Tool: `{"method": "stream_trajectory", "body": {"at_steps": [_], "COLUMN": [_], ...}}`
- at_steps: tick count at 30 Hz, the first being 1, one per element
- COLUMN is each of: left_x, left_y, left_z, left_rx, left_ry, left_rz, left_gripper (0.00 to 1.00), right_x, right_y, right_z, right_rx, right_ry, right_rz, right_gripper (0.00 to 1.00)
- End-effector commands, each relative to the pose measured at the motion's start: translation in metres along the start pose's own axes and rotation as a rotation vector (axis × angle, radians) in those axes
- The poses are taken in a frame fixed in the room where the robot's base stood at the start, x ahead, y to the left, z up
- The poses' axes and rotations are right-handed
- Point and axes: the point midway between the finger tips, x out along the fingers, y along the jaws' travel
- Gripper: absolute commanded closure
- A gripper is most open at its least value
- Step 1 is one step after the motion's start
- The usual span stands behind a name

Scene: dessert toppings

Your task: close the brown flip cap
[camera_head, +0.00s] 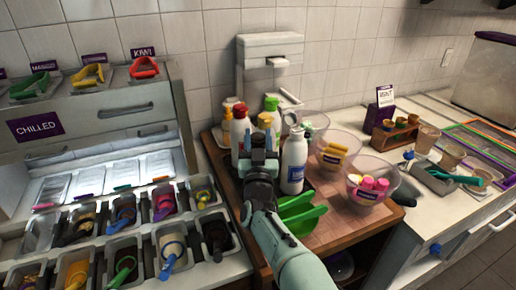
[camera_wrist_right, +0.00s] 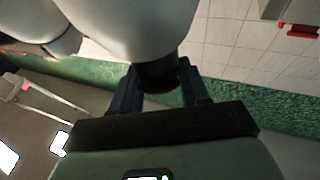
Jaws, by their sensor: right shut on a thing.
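My right gripper (camera_head: 258,145) is over the left part of the wooden counter, among the bottles. In the right wrist view its two dark fingers (camera_wrist_right: 158,88) are on either side of a dark brown cap (camera_wrist_right: 158,74) and shut on it. The cap sits on the end of a large white bottle (camera_wrist_right: 130,25), which fills the top of that view. Whether the cap's lid stands open or lies flat cannot be told. In the head view the gripper hides the cap. My left gripper is not in view.
Bottles with red (camera_head: 239,110), yellow (camera_head: 264,120) and green (camera_head: 271,103) tops stand close behind the gripper. A white bottle with a grey loop top (camera_head: 293,160) stands just right. Clear bowls (camera_head: 372,168) stand right; chilled topping bins lie left.

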Motion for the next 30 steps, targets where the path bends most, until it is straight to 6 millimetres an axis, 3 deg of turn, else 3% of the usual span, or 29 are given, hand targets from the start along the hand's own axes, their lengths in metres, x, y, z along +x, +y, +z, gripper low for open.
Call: {"method": "stream_trajectory", "body": {"at_steps": [11, 12, 14, 24, 30], "left_x": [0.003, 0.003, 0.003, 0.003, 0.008], "left_y": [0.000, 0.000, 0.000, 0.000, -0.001], "left_z": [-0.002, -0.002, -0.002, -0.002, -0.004], "left_rx": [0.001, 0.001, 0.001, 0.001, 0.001], "left_ry": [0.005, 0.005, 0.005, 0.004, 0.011], "left_rz": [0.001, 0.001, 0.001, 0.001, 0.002], "left_gripper": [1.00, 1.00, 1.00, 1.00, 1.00], "right_x": [0.000, 0.000, 0.000, -0.002, -0.023], "right_y": [0.000, 0.000, 0.000, 0.000, 0.000], "right_z": [0.000, 0.000, 0.000, 0.000, 0.001], "right_rx": [0.000, 0.000, 0.000, 0.001, 0.002], "right_ry": [0.013, 0.013, 0.013, 0.014, 0.012], "right_rz": [-0.001, -0.001, -0.001, 0.000, 0.000], "right_gripper": [0.85, 0.52, 0.32, 0.31, 0.31]}}
